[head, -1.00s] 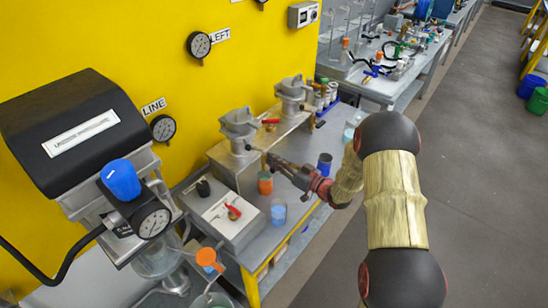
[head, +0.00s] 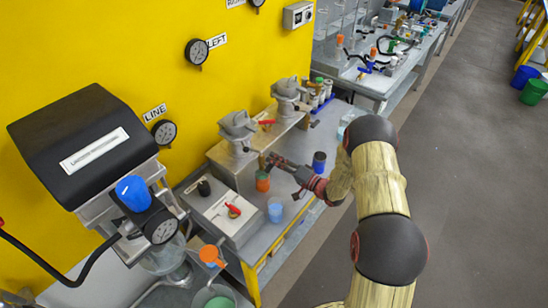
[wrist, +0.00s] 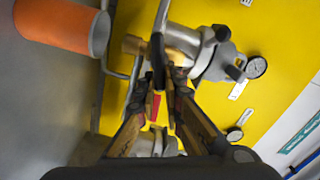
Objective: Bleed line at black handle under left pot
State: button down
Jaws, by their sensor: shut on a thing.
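The left pot (head: 238,130), a grey metal vessel, stands on the tan bench block nearer to me. It shows at the top of the wrist view (wrist: 188,42), turned on its side. A black handle (wrist: 157,55) sits under it, between my fingertips. My gripper (head: 270,160) is at the block's front edge, just below the left pot. In the wrist view its two fingers (wrist: 168,78) close at the black handle and partly hide it. An orange cup (head: 262,181) stands below the gripper; its open rim is close to the fingers in the wrist view (wrist: 65,25).
A blue cup (head: 276,210) and a dark blue cylinder (head: 319,162) stand on the bench near my arm. A grey box (head: 228,212) with a red-handled tool lies left. Wall gauges (head: 196,51) are above.

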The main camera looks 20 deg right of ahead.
jog(key=shift+d+f+m+p, duration=0.1)
jog(key=shift+f+m+p, duration=0.2)
jog(key=shift+m, duration=0.65)
jog(key=shift+f+m+p, duration=0.15)
jog(key=shift+m+p, duration=0.25)
jog(key=shift+m, duration=0.55)
jog(key=shift+f, duration=0.1)
jog(key=c, duration=1.9)
grip_release()
jog(key=v, duration=1.2)
